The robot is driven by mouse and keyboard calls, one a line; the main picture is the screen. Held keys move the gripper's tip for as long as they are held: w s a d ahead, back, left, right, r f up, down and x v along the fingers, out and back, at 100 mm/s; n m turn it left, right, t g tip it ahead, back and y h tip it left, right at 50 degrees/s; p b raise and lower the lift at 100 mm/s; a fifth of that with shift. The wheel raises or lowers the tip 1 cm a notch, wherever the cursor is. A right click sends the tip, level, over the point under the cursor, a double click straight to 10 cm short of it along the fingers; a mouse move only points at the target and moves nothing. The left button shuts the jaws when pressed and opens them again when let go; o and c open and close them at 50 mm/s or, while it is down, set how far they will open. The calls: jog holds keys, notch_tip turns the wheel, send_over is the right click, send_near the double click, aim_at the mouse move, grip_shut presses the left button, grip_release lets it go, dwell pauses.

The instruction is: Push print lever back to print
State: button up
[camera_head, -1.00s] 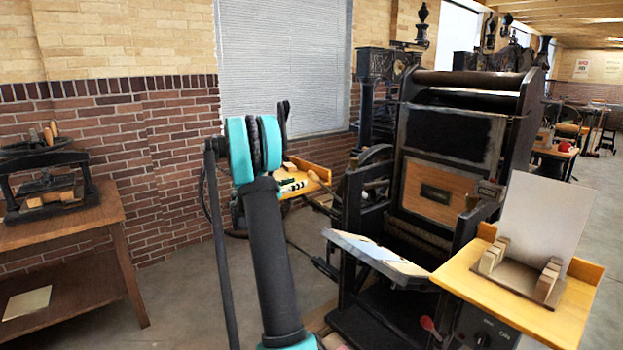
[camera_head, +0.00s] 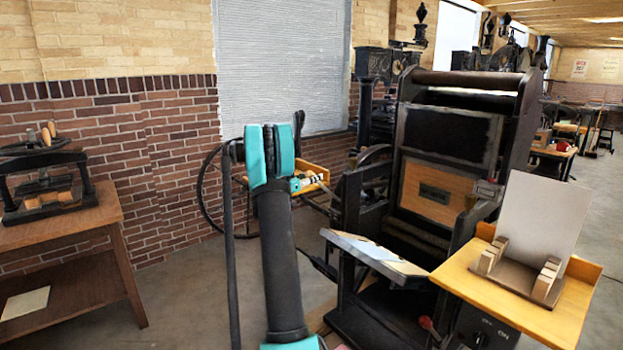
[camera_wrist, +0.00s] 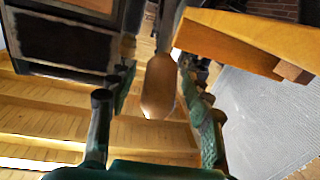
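In the wrist view, a brown rounded wooden handle (camera_wrist: 158,88) lies between the two dark green fingers of my gripper (camera_wrist: 157,78). The fingers stand apart with a gap on both sides of the handle, and I see no contact. I take it for the print lever's handle, but its join to the press is not clear. In the head view, the black hand press (camera_head: 450,135) stands right of centre with a wooden panel in its face. My teal and black arm rises in front of the press's left side and hides most of my gripper and the lever there.
A yellow shelf (camera_head: 462,276) with a white sheet (camera_head: 541,222) in wooden blocks stands at the press's front right. A slanted board (camera_head: 372,252) juts out at its front. A brown table (camera_head: 62,232) with a small press is at left. Floor between is clear.

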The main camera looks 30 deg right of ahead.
grip_shut()
jog(key=shift+d+r, duration=0.3)
jog(key=shift+r, duration=0.05)
jog(key=d+r+y, duration=0.3)
jog(key=d, duration=0.3)
jog(key=w+d+r+g+y, duration=0.1)
jog(key=d+r+y, duration=0.2)
jog(key=d, duration=0.4)
jog(key=shift+r+m+y, duration=0.3)
jog(key=shift+r+y, duration=0.05)
jog(key=shift+y, duration=0.15)
jog(key=shift+w, duration=0.1)
